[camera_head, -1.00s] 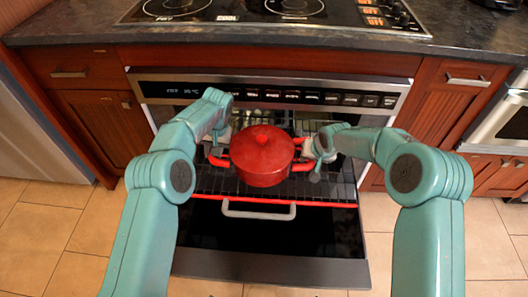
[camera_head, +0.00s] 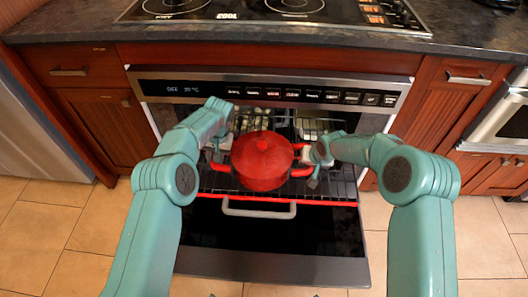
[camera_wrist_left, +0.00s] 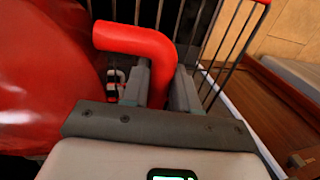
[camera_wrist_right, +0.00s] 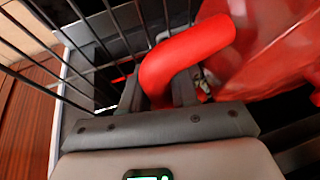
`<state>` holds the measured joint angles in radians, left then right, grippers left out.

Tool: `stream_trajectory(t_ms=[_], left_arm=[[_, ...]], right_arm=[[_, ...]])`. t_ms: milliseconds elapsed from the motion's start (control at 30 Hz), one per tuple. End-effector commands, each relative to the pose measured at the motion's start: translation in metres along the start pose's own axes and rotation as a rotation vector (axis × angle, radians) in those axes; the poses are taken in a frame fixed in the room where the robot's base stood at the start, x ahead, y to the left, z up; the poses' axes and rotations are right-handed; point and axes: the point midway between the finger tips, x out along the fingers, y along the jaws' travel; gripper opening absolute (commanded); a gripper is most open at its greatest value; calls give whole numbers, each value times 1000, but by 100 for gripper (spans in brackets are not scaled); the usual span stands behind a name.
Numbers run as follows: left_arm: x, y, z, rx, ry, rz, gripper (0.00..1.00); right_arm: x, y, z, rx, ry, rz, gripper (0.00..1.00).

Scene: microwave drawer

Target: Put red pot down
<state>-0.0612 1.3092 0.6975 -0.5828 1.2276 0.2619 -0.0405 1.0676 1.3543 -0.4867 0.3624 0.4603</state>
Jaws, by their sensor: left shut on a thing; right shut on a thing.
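The red pot (camera_head: 262,163) with its lid on is upright over the pulled-out oven rack (camera_head: 325,190) in the head view. Whether its base touches the rack is hidden. My left gripper (camera_head: 218,160) is shut on the pot's left handle, and the red handle (camera_wrist_left: 150,48) sits between its fingers in the left wrist view. My right gripper (camera_head: 312,160) is shut on the right handle, and that handle (camera_wrist_right: 185,60) shows between its fingers in the right wrist view. The pot body (camera_wrist_left: 40,75) is beside the left fingers.
The oven door (camera_head: 270,235) is folded down below the rack, with a grey handle (camera_head: 258,210). The control panel (camera_head: 270,90) and the dark counter with the cooktop (camera_head: 250,12) are above. Wooden cabinets (camera_head: 105,125) flank the oven.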

Motion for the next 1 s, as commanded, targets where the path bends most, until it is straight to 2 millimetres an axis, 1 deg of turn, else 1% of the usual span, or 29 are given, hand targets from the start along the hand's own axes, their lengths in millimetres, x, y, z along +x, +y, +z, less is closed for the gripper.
stream_trajectory(t_ms=[33,133,167,200,233,667,767,867,1000], left_arm=[[-2,0,-2,-3,9,1,0],[2,1,-2,-3,8,1,0],[6,2,0,-1,2,2,32],[6,2,0,-1,2,2,45],[6,2,0,-1,2,2,54],[6,2,0,0,1,0,54],[3,2,0,0,2,0,54],[-9,2,-1,0,4,0,54],[-39,2,-1,0,6,0,54]], right_arm=[[-1,-2,-2,-4,7,-2,0],[3,0,-1,-4,7,-2,0],[6,1,3,-4,-1,0,32],[6,0,3,-3,-1,0,45],[6,0,3,-3,-1,0,54],[6,1,2,0,0,0,54],[6,1,2,0,0,0,54],[6,1,2,0,0,0,54],[6,1,2,0,0,0,54]])
